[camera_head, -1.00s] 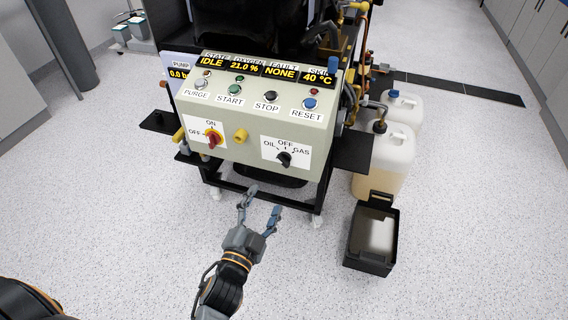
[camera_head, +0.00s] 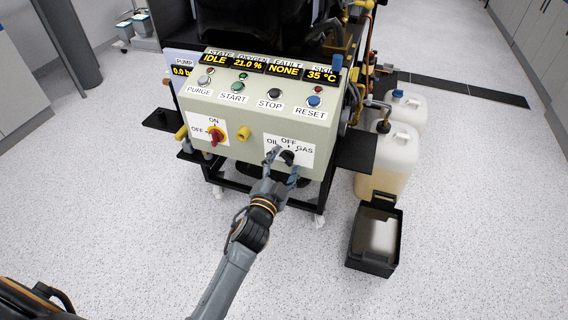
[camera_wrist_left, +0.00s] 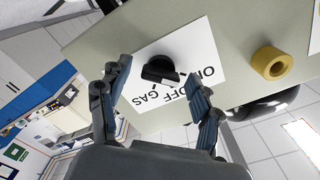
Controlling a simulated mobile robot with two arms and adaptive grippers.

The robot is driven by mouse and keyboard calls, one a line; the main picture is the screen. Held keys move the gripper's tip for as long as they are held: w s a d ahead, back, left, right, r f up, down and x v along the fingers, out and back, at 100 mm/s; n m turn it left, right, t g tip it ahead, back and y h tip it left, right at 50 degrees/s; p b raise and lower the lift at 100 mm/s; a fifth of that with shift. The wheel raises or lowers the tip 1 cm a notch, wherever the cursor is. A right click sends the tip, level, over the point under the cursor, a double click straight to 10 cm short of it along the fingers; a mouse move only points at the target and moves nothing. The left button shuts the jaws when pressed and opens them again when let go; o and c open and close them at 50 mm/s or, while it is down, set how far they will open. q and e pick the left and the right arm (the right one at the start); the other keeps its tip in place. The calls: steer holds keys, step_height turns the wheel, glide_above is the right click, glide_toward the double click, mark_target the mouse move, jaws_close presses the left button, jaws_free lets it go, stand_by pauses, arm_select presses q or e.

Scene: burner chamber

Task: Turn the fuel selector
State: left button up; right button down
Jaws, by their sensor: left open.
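The fuel selector is a black knob (camera_head: 287,157) on a white label marked OIL, OFF and GAS, at the lower right of the control box front (camera_head: 330,125). In the left wrist view the knob (camera_wrist_left: 161,70) shows between and beyond the fingertips. My left gripper (camera_head: 281,172) is open, in front of the knob. Its two fingers (camera_wrist_left: 160,85) stand apart on either side of the knob, and I see no clear contact. The fingers partly cover the knob and label in the head view. My right gripper is not in view.
A red main switch (camera_head: 216,136) and a yellow knob (camera_head: 243,133) sit left of the selector. Buttons (camera_head: 274,94) line the sloping top panel. A black bin (camera_head: 375,262) and jerrycans (camera_head: 388,160) stand on the floor to the right. The floor in front is clear.

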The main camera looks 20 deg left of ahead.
arm_select(q)
steer(key=c, duration=1.1)
steer(key=shift+c, duration=0.2)
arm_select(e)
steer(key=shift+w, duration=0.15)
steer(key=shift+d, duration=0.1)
arm_select(q)
steer(key=m, duration=0.5)
steer(key=shift+p, duration=0.4)
steer(key=shift+m, duration=1.9)
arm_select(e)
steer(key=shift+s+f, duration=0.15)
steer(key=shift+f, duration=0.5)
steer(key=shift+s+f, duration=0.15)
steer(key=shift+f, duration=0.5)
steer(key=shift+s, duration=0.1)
arm_select(q)
steer(key=o, duration=1.1)
